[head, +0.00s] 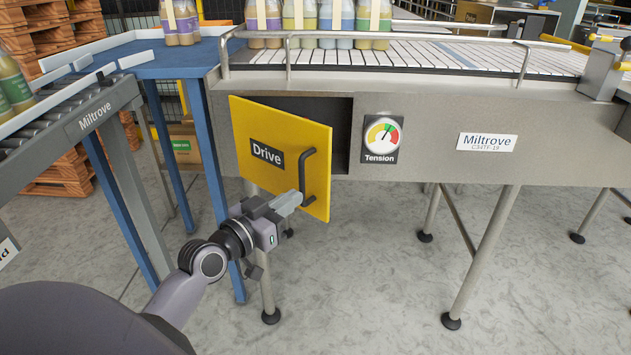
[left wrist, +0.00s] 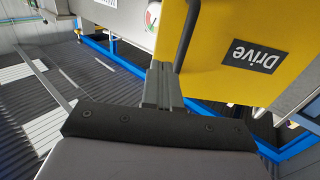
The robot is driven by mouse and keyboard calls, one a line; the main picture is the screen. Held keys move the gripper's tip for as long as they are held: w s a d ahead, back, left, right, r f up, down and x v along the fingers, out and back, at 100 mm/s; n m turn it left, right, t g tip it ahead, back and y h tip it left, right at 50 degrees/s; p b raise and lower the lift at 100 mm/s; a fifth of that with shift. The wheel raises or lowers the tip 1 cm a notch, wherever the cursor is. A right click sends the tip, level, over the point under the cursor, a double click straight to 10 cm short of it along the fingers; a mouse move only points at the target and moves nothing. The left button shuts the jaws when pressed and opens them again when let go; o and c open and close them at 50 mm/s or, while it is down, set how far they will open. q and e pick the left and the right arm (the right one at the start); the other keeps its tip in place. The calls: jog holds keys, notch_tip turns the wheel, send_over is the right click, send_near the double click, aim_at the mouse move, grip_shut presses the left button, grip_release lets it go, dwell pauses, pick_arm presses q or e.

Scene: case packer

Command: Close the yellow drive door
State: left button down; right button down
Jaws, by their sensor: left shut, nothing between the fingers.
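The yellow drive door (head: 262,139) stands partly open on the front of the grey machine. It is hinged at its left edge and swung outward, and a dark opening (head: 341,125) shows behind its right side. A dark bar handle (head: 304,178) is on its right part. My left gripper (head: 298,197) is shut and empty, at the door's lower right by the handle's lower end. In the left wrist view, its fingers (left wrist: 161,85) point at the yellow door (left wrist: 227,45) beside the handle (left wrist: 187,35). I cannot tell whether they touch. My right gripper is not in view.
A tension gauge (head: 381,137) is right of the opening. Bottles (head: 310,22) stand on the conveyor above. A blue table (head: 180,62) and a roller conveyor (head: 75,110) are at the left. The floor below the machine is clear between its legs.

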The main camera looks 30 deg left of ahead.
aim_at(325, 177)
pick_arm(q)
jog(key=w, duration=0.8)
jog(key=shift+d+p, duration=0.3)
jog(key=shift+d, duration=0.1)
jog(key=shift+w, duration=0.1)
